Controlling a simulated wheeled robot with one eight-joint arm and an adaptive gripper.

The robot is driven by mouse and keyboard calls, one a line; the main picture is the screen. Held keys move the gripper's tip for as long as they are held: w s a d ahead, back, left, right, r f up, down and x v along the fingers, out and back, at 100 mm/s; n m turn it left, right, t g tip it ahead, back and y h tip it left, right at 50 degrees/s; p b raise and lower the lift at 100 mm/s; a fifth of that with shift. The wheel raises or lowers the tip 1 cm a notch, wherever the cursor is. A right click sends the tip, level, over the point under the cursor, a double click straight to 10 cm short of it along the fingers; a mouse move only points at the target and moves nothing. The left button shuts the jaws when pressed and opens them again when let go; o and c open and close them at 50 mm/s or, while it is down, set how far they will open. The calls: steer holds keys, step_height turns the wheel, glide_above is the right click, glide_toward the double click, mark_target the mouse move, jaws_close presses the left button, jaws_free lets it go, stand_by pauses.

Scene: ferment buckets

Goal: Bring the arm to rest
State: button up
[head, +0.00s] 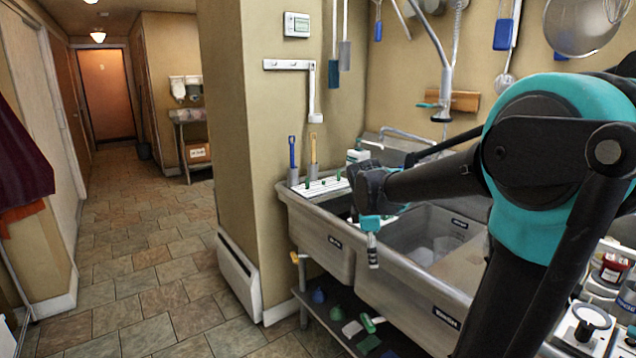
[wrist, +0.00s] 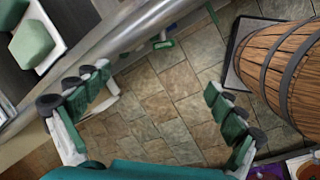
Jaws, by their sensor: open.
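My arm reaches across the right side of the head view in black and teal. My gripper (head: 371,243) hangs at its end in front of the sink's front edge, and its fingers are small there. In the wrist view my gripper (wrist: 160,110) is open, with its green-padded fingers wide apart. Nothing is between the fingers but the tiled floor (wrist: 165,95) far below.
A grey double sink (head: 330,243) stands beyond my gripper, with a low shelf (head: 345,318) of small items under it. A wooden barrel (wrist: 285,65) stands at the right of the wrist view. Jars (head: 612,268) stand at the lower right. The corridor floor (head: 150,245) at left is clear.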

steer(key=s+d+f+m+y, duration=0.1)
steer(key=s+f+m, duration=0.6)
steer(key=s+m, duration=0.1)
steer(key=s+d+f+m+t+y, duration=0.1)
steer(key=s+d+f+m, duration=0.1)
steer(key=s+f+m, duration=0.5)
steer(key=s+m, duration=0.1)
steer(key=s, duration=0.3)
steer(key=shift+d+f, duration=0.15)
